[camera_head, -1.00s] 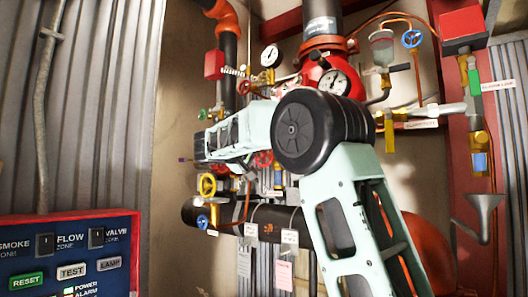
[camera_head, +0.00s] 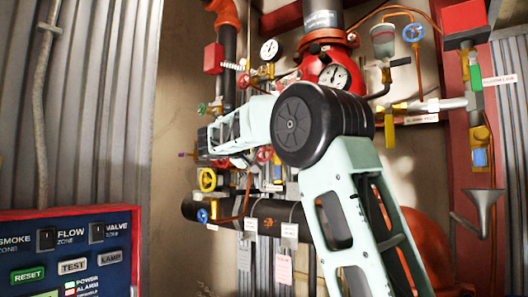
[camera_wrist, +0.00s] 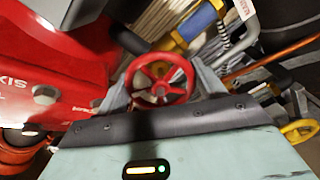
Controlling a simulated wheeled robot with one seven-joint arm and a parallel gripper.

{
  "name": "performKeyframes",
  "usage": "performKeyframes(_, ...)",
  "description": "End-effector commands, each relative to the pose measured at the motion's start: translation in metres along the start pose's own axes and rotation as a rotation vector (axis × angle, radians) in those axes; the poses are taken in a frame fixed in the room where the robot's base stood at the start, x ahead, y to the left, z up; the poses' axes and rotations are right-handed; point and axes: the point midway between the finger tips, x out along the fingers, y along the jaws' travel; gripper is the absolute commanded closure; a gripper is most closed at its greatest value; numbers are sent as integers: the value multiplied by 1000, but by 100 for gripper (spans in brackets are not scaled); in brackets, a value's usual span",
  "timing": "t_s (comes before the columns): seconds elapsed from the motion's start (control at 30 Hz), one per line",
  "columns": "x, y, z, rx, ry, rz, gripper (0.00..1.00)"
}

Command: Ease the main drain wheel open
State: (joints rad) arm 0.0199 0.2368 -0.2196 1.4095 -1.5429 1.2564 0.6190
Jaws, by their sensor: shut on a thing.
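A red handwheel (camera_wrist: 178,92) sits between the two fingers of my gripper (camera_wrist: 162,82) in the wrist view, with its rim and spokes facing the camera. My gripper is shut on it. In the head view a red wheel (camera_head: 264,154) shows just under my forearm, beside the pipework. My forearm and elbow hide much of the gripper and the valves behind. I cannot read a label that names the wheel, and its turn angle is not clear.
Gauges (camera_head: 334,76) and thin copper lines crowd above. A control panel (camera_head: 60,265) stands at lower left. A large red body (camera_wrist: 60,80) is close in the wrist view.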

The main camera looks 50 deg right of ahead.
Motion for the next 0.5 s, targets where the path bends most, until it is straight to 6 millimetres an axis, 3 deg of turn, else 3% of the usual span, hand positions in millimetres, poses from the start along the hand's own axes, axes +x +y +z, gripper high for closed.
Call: performKeyframes(0.5,-1,0,0,-397,1,-3,54)
